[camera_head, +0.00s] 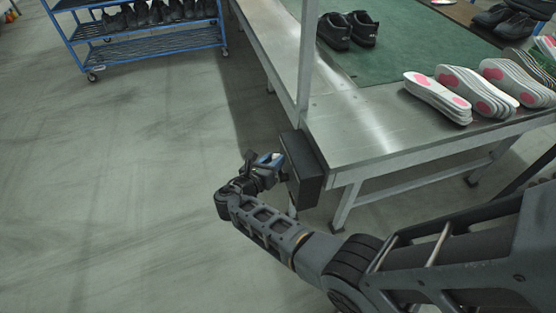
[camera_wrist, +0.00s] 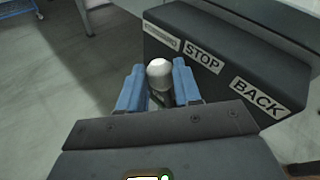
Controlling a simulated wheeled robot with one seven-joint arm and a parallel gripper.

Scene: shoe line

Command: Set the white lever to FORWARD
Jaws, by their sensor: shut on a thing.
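The white lever's round knob (camera_wrist: 159,73) sits between the two blue fingers of my gripper (camera_wrist: 160,90) in the wrist view. My gripper is shut on it. The dark control box (camera_wrist: 222,50) has a row of labels. STOP (camera_wrist: 204,56) is in the middle and BACK (camera_wrist: 262,98) at the right. A third label (camera_wrist: 161,40) at the left is too slanted to read clearly. The knob appears just below this left label, but its exact setting cannot be told. In the head view my gripper (camera_head: 268,160) is at the left face of the box (camera_head: 305,172), and the lever is hidden.
The box is fixed at the corner of a metal table (camera_head: 375,125) with a green mat (camera_head: 410,50). Black shoes (camera_head: 348,30) and stacked insoles (camera_head: 440,98) lie on it. A blue shoe rack (camera_head: 140,40) stands at the back left. The floor to the left is clear.

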